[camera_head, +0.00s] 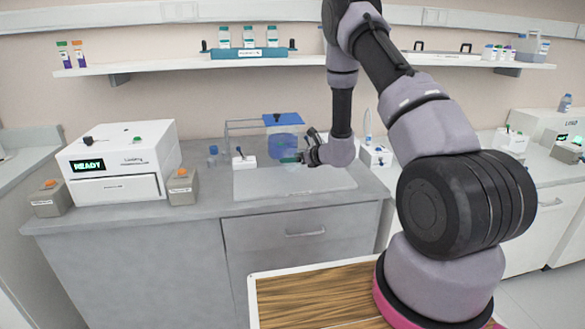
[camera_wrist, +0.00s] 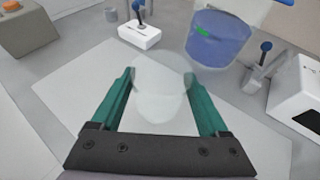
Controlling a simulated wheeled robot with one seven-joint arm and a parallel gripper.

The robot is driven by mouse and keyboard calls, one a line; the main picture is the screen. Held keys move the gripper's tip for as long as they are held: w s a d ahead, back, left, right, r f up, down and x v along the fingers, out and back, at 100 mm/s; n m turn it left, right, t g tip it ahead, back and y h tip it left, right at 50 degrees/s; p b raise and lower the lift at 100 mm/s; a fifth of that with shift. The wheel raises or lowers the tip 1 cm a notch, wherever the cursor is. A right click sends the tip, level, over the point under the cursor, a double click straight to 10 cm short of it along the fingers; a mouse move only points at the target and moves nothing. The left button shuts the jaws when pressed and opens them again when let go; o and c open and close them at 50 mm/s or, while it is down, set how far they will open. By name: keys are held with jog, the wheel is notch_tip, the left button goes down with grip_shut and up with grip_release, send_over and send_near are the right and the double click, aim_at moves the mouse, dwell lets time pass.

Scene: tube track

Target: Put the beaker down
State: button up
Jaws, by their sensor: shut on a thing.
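My gripper (camera_wrist: 160,78) has green fingers, shut on a clear, faint beaker (camera_wrist: 160,98) between them. The beaker looks empty. Below it is a pale mat (camera_wrist: 68,88) on the counter; I cannot tell whether the beaker's base touches it. In the head view my gripper (camera_head: 302,158) is over the back part of the mat (camera_head: 300,184), and the beaker is too faint there to make out clearly.
A clear vessel with blue liquid (camera_head: 284,143) stands behind my gripper under a blue plate (camera_head: 283,120). A small white box with a lever (camera_head: 243,162) is at left, another white box (camera_head: 376,156) at right. The front of the mat is clear.

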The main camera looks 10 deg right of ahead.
aim_at(294, 166)
jog(key=shift+d+f, duration=0.1)
jog(key=shift+f, duration=1.6)
jog(key=shift+f, duration=0.15)
jog(key=o, duration=1.2)
jog(key=shift+o, duration=0.2)
